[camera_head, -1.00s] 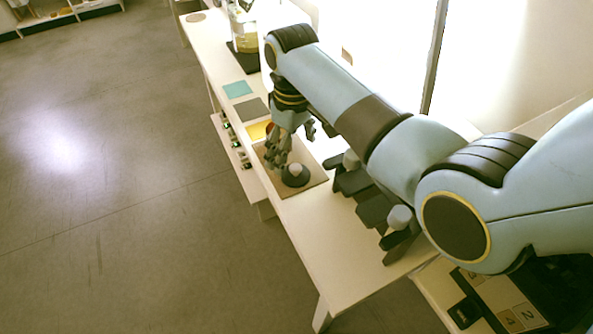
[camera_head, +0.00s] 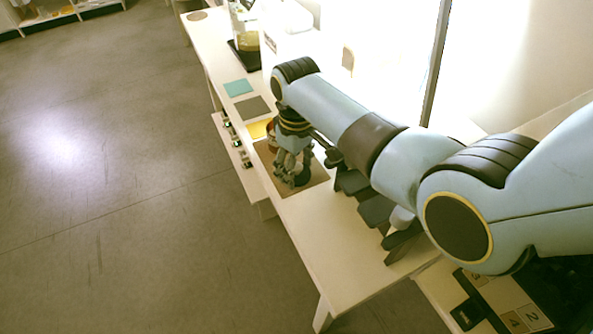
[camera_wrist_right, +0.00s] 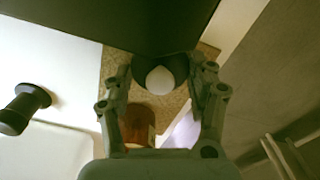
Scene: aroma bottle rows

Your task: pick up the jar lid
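The jar lid (camera_head: 303,179) is a dark disc, partly hidden by my right gripper in the head view. Its pale rounded knob (camera_wrist_right: 160,79) shows in the right wrist view. The lid lies on a brown cork mat (camera_head: 319,176) on the white table. My right gripper (camera_head: 292,182) is low over the mat at the lid. In the wrist view, the fingers of the right gripper (camera_wrist_right: 161,84) are spread on either side of the lid, and I see no clear grip on it. My left gripper is not in view.
An amber jar (camera_wrist_right: 138,124) stands close to the lid, partly behind my gripper. Yellow (camera_head: 258,129), grey (camera_head: 252,107) and teal (camera_head: 238,88) squares lie further along the table. Several dark stands (camera_head: 375,211) are right of the mat. The table's near end is clear.

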